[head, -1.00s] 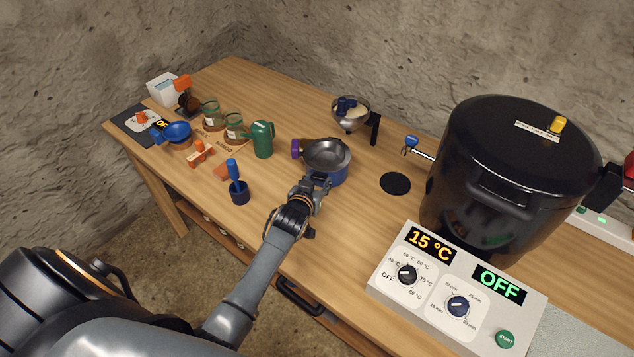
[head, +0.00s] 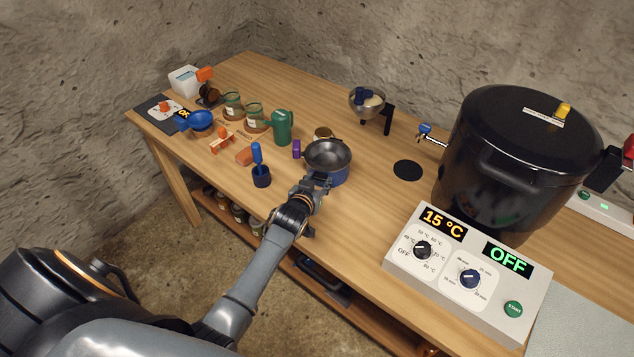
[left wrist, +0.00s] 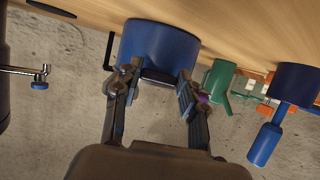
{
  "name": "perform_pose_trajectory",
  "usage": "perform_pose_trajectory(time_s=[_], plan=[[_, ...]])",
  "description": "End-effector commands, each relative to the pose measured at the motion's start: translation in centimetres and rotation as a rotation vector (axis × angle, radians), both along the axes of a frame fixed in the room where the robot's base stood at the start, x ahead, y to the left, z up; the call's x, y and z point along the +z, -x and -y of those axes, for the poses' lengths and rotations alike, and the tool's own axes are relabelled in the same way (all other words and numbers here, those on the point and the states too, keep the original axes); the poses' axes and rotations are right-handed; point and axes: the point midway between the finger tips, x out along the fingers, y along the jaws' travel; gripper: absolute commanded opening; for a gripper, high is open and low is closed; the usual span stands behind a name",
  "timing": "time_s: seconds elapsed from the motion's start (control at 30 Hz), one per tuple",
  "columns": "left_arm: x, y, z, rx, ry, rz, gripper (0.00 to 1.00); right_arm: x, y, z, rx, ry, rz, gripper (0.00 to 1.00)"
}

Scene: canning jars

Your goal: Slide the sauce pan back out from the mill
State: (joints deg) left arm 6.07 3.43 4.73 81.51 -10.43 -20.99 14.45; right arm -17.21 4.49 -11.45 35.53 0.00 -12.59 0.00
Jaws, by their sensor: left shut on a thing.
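The sauce pan (head: 328,175), blue outside with a grey, empty-looking inside, stands upright on the wooden table. It also shows in the left wrist view (left wrist: 160,45). My left gripper (head: 318,187) is at its near side, shut on its handle, which the fingers mostly hide. In the left wrist view the gripper (left wrist: 155,88) has its fingers on both sides of the dark handle area below the blue wall. The mill (head: 367,105), a metal bowl with dark blue and pale contents and a black handle, stands behind and right of the pan, clearly apart from it.
A small purple thing (head: 297,148) and a jar (head: 323,133) are close to the pan's left and back. A large black pot (head: 510,150) and control box (head: 465,270) occupy the right.

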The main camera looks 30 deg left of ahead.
Motion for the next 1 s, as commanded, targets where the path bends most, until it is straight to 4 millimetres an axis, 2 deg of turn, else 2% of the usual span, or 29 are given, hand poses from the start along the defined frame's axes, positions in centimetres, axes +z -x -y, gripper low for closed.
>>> perform_pose_trajectory(time_s=[0.13, 0.17, 0.27, 0.67, 0.87, 1.0], plan=[[0.0, 0.0, 0.0, 0.000, -0.001, 0.000, 0.00, 0.0, -0.1, 0.0, 0.000, 0.000, 0.001, 0.46], [0.0, 0.0, 0.0, 0.000, -0.001, 0.001, 0.47, 0.0, -0.1, 0.0, 0.000, 0.000, 0.001, 0.46], [0.0, 0.0, 0.0, 0.000, 0.000, 0.001, 0.67, 0.0, -0.1, 0.1, 0.000, 0.001, 0.001, 0.46], [0.1, 0.3, 0.1, 0.000, 0.000, 0.001, 0.67, 0.0, -0.2, 0.5, 0.002, 0.006, 0.002, 0.46], [1.0, 2.4, 0.5, -0.001, 0.000, 0.001, 0.67, 0.0, -0.1, 0.3, 0.002, 0.003, 0.001, 0.46], [1.9, 4.9, 0.9, 0.000, 0.001, -0.001, 0.67, 0.0, -0.1, 0.2, 0.001, 0.002, 0.000, 0.46]])
